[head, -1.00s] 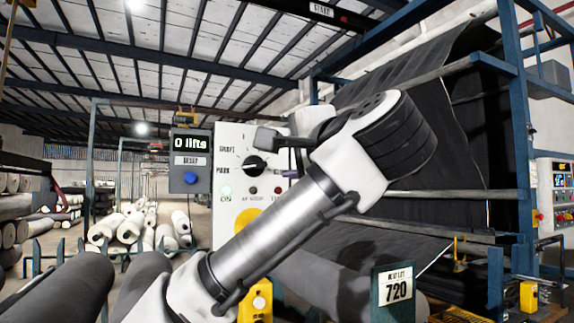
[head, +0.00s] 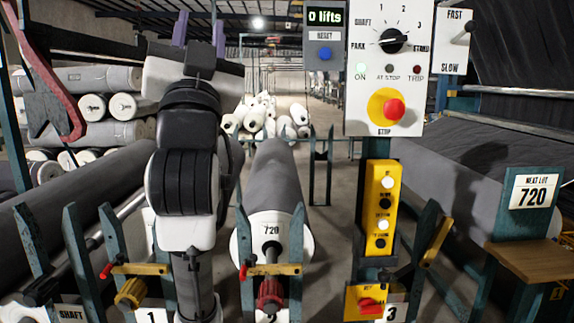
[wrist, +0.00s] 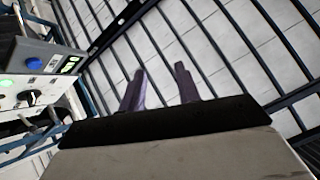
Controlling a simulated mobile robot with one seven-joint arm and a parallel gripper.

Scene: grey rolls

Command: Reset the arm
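My arm stands upright left of centre in the head view. My gripper (head: 201,22) is at its top, with two purple fingers pointing up. In the wrist view the fingers of my gripper (wrist: 160,72) stand apart with nothing between them, against the ceiling. It is open and touches nothing that I can see. The arm hides part of the rack and rolls behind it.
A white control panel (head: 387,60) and a reset box (head: 325,42) stand right of my arm. A grey roll marked 720 (head: 270,190) lies just right of it. A red hooked bar (head: 52,85) is at the left. The aisle floor (head: 334,170) is open behind.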

